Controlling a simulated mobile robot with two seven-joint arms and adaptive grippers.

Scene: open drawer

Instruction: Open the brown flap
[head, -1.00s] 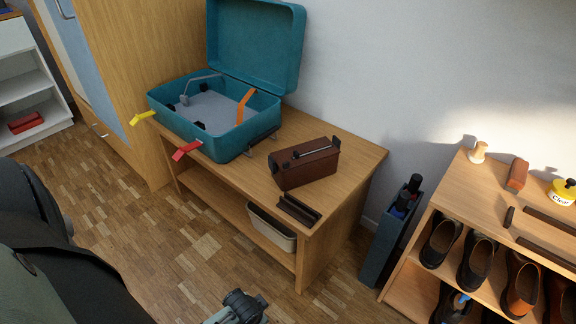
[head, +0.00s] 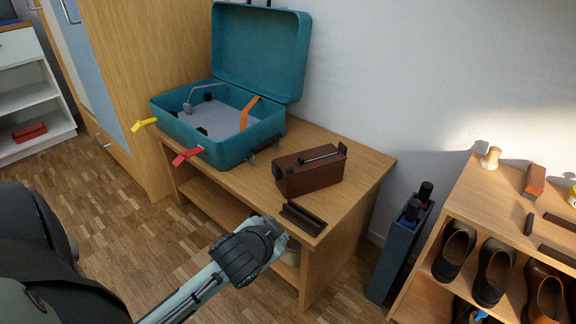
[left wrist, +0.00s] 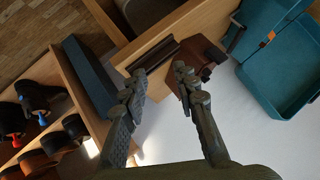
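A dark brown box (head: 308,172) with a rod and dark fittings on top sits on the wooden table. A grooved dark brown piece (head: 302,218) lies before it at the table's front edge. I cannot tell which part is the flap. My left gripper (head: 277,233) is just in front of and below the grooved piece, apart from the box. In the left wrist view, its fingers (left wrist: 160,75) are spread and empty, with the grooved piece (left wrist: 153,56) and the brown box (left wrist: 207,58) beyond them. My right gripper is not in view.
A teal case (head: 232,147) with its lid up stands left of the box, its red latch (head: 187,156) and yellow latch (head: 145,124) sticking out. A dark blue holder (head: 398,250) and a shoe shelf (head: 447,215) are to the right. Some tabletop right of the box is clear.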

